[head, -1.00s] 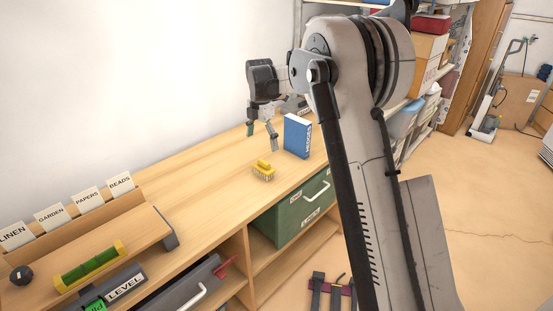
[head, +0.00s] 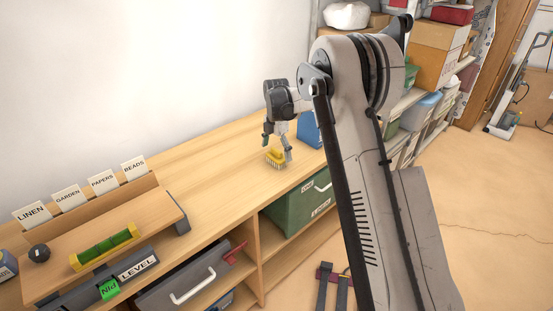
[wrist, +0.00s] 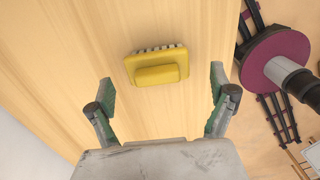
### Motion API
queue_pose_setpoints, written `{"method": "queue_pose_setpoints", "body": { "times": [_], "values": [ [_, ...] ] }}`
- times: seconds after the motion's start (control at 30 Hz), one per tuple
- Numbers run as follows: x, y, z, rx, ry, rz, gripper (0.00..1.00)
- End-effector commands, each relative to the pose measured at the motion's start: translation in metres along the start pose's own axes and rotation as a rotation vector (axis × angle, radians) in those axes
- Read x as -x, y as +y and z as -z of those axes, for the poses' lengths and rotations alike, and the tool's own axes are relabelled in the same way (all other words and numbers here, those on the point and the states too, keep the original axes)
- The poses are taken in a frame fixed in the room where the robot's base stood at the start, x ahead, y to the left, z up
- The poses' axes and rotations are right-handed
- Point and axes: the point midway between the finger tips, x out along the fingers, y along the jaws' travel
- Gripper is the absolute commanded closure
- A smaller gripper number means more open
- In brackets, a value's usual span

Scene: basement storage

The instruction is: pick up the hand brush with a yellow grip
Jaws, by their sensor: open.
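The hand brush with a yellow grip (head: 275,156) lies on the wooden bench top, bristles down and grip up. In the wrist view the brush (wrist: 158,66) lies ahead of the fingertips, roughly centred between them. My gripper (head: 278,148) is open just above and beside the brush in the head view, with one finger in front of its right end. In the wrist view my gripper (wrist: 162,85) shows its two green-padded fingers spread wide with nothing between them.
A blue box (head: 311,130) stands on the bench right behind my gripper, partly hidden by my arm. A green bin (head: 297,206) sits on the shelf below. A wooden rack with label cards (head: 68,195) is at the left. The bench between rack and brush is clear.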

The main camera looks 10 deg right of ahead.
Motion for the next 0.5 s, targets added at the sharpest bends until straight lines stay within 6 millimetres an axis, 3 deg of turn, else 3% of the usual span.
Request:
{"method": "queue_pose_setpoints", "body": {
  "times": [0.23,0.5],
  "values": [
    [-0.033,0.003,-0.004,0.0,0.0,0.0,0.1],
    [-0.037,0.003,-0.003,0.0,0.0,0.0,0.12]
  ]
}}
